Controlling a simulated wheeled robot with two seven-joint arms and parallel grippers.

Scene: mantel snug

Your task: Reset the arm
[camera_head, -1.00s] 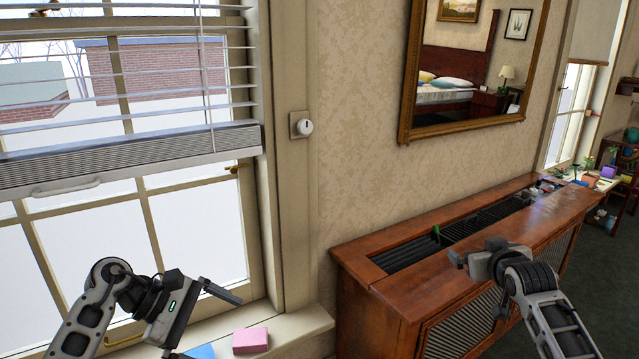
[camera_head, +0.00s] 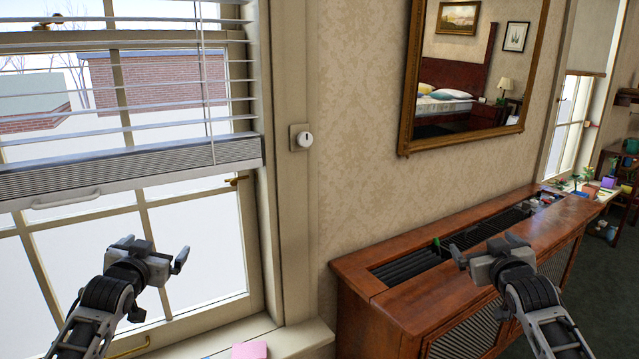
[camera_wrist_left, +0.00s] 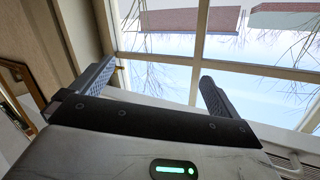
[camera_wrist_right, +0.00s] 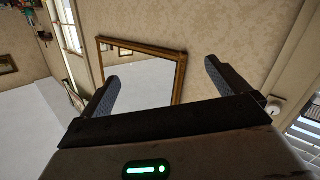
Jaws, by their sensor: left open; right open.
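My left gripper (camera_head: 152,254) is raised in front of the window in the head view, fingers pointing up and apart. In the left wrist view its two fingers (camera_wrist_left: 152,95) are spread with nothing between them. My right gripper (camera_head: 486,252) is in front of the wooden radiator cabinet (camera_head: 470,275) in the head view. In the right wrist view its fingers (camera_wrist_right: 160,80) are spread and empty, with the gilt mirror beyond them. Neither gripper touches anything that I can see.
A pink block (camera_head: 250,350) lies on the window sill (camera_head: 303,338) at the bottom. The window has a half-raised blind (camera_head: 130,165). A gilt-framed mirror (camera_head: 408,120) hangs on the papered wall. Small items and plants stand at the far right.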

